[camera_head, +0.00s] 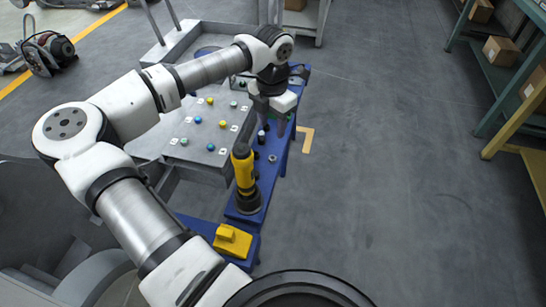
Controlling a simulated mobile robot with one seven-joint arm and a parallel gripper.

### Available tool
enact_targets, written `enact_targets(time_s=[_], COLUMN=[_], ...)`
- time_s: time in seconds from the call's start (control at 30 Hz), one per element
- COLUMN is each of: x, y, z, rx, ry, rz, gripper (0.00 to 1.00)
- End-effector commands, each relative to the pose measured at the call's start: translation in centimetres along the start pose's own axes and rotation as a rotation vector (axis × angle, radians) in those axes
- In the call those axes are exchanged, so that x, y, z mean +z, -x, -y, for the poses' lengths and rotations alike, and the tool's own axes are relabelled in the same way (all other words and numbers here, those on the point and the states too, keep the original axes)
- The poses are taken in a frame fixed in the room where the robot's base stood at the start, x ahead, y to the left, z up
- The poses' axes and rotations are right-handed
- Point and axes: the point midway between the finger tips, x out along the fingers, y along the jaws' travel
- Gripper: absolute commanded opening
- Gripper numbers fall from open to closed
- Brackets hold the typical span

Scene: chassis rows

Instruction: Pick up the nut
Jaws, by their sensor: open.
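A small grey ring-shaped piece that looks like the nut (272,158) lies on the blue bench strip (268,178), to the right of the yellow tool. My gripper (268,128) is above the far part of the same strip, beyond the nut, with its dark fingers pointing down. The fingers are apart and I see nothing held between them. A small dark piece with a pale top (261,136) stands on the strip near the fingers; it is too small to identify.
A yellow and black tool (244,178) stands upright on the strip. A yellow block (232,241) sits nearer. A grey panel (180,153) with several coloured knobs is to the left. Shelves with boxes (502,50) stand at the right; the floor between is clear.

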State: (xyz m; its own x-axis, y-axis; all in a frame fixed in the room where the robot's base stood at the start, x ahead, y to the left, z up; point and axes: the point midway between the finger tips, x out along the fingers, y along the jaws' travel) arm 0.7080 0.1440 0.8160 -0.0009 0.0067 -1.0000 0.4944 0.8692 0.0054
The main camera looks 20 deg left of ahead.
Motion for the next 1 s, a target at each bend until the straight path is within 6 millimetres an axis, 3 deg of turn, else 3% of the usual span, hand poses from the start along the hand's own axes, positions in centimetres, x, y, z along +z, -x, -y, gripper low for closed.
enact_targets(time_s=[0.33,0.63,1.0], x=[0.2,0.5,1.2], y=[-6.4,-8.8,-13.2], z=[0.1,0.0,-0.6], rx=[-0.007,-0.007,-0.006], ry=[-0.001,-0.001,-0.003], rz=[0.002,0.003,0.005], gripper=[0.45,0.45,0.45])
